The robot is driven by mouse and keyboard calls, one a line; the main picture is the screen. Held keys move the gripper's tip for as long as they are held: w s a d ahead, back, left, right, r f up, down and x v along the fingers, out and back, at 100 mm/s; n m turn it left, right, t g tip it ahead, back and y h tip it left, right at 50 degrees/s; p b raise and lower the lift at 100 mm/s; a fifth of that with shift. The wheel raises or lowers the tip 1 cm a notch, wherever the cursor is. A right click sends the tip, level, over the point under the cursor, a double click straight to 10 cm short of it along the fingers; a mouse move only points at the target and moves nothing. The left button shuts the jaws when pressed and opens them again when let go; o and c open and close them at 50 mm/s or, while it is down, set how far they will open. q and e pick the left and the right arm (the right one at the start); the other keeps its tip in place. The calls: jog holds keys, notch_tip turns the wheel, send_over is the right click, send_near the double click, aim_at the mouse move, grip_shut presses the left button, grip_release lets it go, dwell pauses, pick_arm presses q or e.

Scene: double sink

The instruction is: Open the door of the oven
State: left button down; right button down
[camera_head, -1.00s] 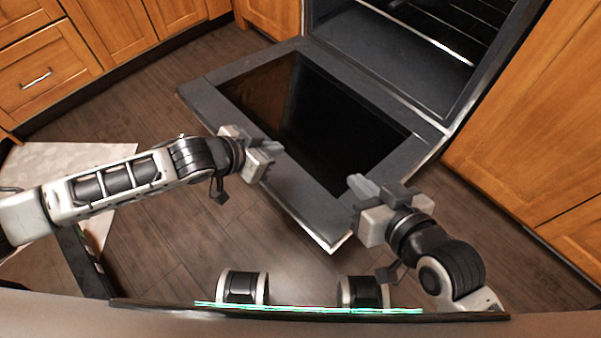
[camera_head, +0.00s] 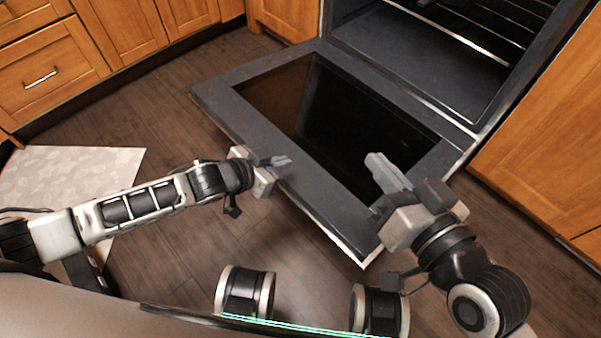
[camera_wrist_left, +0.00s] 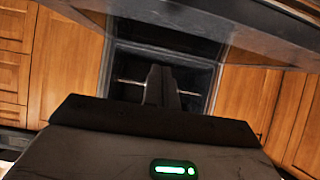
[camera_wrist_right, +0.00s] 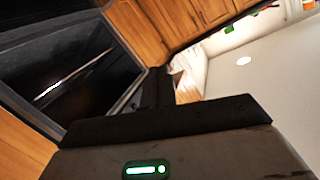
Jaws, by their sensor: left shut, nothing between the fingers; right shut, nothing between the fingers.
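The oven door (camera_head: 232,107) is swung down and lies open, roughly level, with its dark glass panel facing up. The oven cavity (camera_head: 420,60) behind it is exposed, with a wire rack inside; it also shows in the left wrist view (camera_wrist_left: 190,78) and the right wrist view (camera_wrist_right: 80,60). My left gripper (camera_head: 286,161) is shut and empty at the door's near left edge in the head view; I cannot tell if it touches. My right gripper (camera_head: 374,158) is shut and empty, seen over the door's right part. The door's handle is hidden.
Wooden cabinets (camera_head: 545,150) stand right of the oven, with drawers and cabinets (camera_head: 50,75) on the left. A pale patterned mat (camera_head: 60,170) lies on the dark wood floor at left.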

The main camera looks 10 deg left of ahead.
pick_arm(q)
jog(key=shift+s+d+f, duration=0.15)
jog(key=shift+d+f, duration=0.25)
jog(key=shift+f, duration=0.25)
jog(key=shift+s+d+f, duration=0.1)
jog(key=shift+d+f, duration=0.25)
jog(key=shift+f, duration=0.25)
pick_arm(e)
jog(key=shift+w+a+r+y, duration=0.2)
jog(key=shift+a+r+y, duration=0.05)
jog(key=shift+a+y, duration=0.1)
pick_arm(q)
jog(key=shift+s, duration=0.1)
pick_arm(e)
jog(key=shift+d, duration=0.1)
